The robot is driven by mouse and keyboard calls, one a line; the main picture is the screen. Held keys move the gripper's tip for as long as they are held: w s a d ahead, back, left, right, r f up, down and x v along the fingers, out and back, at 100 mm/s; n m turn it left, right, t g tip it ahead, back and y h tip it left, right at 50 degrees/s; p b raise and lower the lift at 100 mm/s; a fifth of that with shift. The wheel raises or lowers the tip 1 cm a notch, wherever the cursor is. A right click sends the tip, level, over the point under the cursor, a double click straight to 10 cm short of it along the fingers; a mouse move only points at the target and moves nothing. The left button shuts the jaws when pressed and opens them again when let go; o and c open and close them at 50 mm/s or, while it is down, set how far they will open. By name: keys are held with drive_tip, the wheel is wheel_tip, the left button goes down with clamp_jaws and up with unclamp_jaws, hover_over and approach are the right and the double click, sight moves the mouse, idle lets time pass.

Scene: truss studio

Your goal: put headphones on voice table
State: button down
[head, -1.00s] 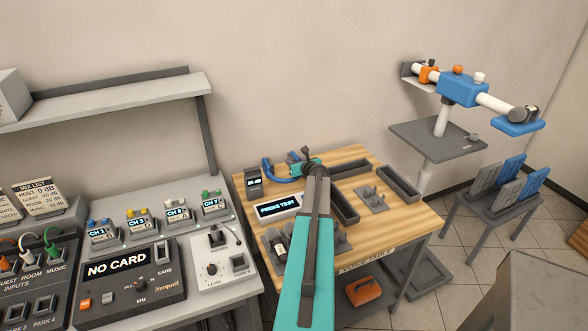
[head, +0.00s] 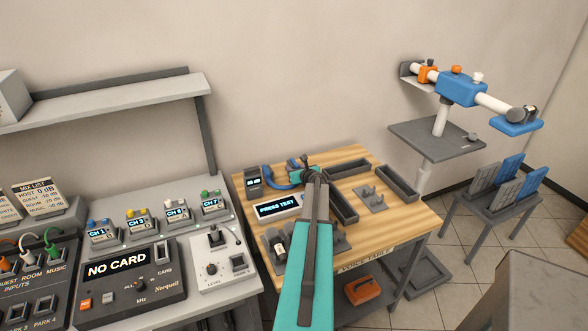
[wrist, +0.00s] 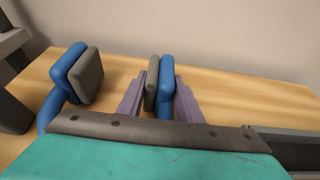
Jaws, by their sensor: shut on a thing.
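The blue headphones (head: 274,182) with grey ear pads are at the back left of the wooden voice table (head: 420,217), beside the small dark display box. My gripper (head: 305,172) is over the table's back part, largely hidden behind my own arm. In the wrist view my gripper (wrist: 158,103) has its two purple fingers closed around one earcup (wrist: 164,85). The other earcup (wrist: 75,73) hangs free to the left, above or on the wood. Whether the headphones touch the tabletop cannot be told for sure.
The table also holds a PRESS TEST display (head: 277,207), dark trays (head: 400,183), a grey plate with pegs (head: 374,199) and a microphone block (head: 275,246). Bare wood lies at the right front. A mixer desk (head: 212,264) adjoins at left; the wall is behind.

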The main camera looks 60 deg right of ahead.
drive_tip(key=shift+f, duration=0.1)
drive_tip(key=c, duration=1.3)
unclamp_jaws()
drive_tip(key=shift+o, duration=0.2)
drive_tip(key=shift+r, duration=0.2)
drive_tip(key=shift+b+v, duration=1.3)
drive_tip(key=shift+v, duration=4.7)
drive_tip(key=shift+a+f, duration=0.1)
drive_tip(key=shift+f, duration=0.05)
